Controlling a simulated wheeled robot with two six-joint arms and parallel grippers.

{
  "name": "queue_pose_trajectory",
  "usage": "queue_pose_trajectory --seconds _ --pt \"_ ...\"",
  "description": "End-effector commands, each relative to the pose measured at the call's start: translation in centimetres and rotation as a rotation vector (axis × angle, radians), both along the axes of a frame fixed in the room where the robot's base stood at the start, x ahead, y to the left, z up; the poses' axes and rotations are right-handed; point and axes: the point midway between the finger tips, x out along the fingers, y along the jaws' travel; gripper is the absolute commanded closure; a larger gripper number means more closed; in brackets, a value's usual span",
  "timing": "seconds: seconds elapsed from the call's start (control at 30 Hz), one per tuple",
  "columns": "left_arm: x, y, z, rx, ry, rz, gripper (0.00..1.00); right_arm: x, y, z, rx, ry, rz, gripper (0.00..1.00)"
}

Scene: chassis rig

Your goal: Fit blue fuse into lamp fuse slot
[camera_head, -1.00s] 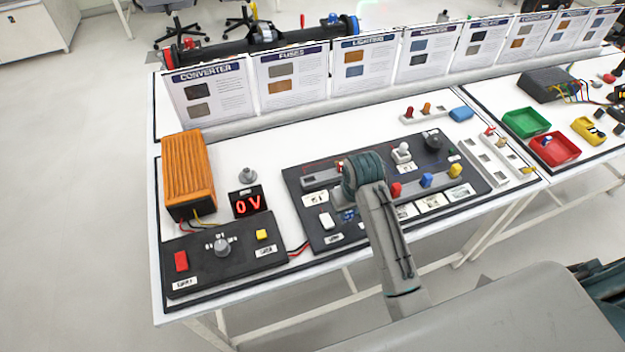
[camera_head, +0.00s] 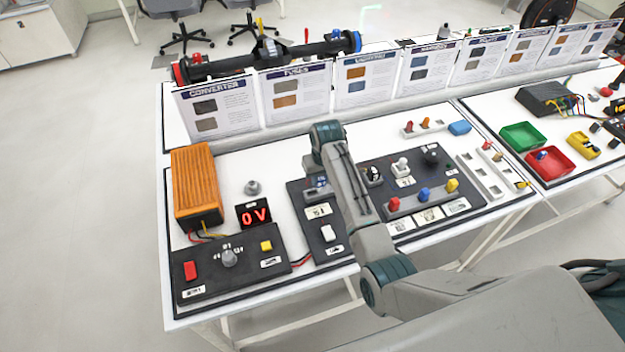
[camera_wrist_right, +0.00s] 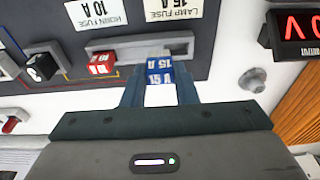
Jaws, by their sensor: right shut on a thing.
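My right gripper (camera_wrist_right: 160,91) is shut on the blue fuse (camera_wrist_right: 160,70), which is marked 15 A, in the right wrist view. The fuse is held at the near edge of a grey slot strip (camera_wrist_right: 123,44), beside the label reading LAMP FUSE 15 A (camera_wrist_right: 172,10). I cannot tell whether the fuse touches the strip or is in it. In the head view the right arm comes over the black panel, with the gripper (camera_head: 318,187) low at its left part, mostly hidden by the wrist. My left gripper is not in view.
A red 10 A fuse (camera_wrist_right: 101,65) sits close beside the blue one. The orange converter (camera_head: 195,185) and the 0 V display (camera_head: 254,214) stand to the left.

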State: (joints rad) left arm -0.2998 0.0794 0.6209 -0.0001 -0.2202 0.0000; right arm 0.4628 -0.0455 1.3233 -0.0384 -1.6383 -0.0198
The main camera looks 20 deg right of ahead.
Motion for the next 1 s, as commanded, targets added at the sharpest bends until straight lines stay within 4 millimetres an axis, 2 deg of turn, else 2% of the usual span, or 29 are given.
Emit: queue_pose_trajectory --seconds 0.03,0.2,0.27,0.5,0.87,0.9,1.0 --pt "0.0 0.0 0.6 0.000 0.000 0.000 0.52 0.4 1.0 0.2 0.003 0.001 0.001 0.95" --pt "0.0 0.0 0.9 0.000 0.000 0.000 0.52 1.0 2.4 -0.2 0.001 0.000 0.000 0.95" --pt "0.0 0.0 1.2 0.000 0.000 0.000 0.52 1.0 2.5 -0.5 0.000 0.002 0.000 0.95" --pt "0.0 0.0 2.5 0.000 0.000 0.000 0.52 0.9 2.4 -3.4 0.000 0.001 -0.001 0.95" --pt "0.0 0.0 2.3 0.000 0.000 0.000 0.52 0.9 2.4 -4.0 0.000 0.000 -0.001 0.95" --pt "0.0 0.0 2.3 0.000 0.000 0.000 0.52 0.9 2.4 -4.0 0.000 0.000 -0.001 0.70" --pt "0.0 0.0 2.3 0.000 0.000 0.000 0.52 0.9 2.4 -4.0 0.000 0.000 -0.001 0.52"
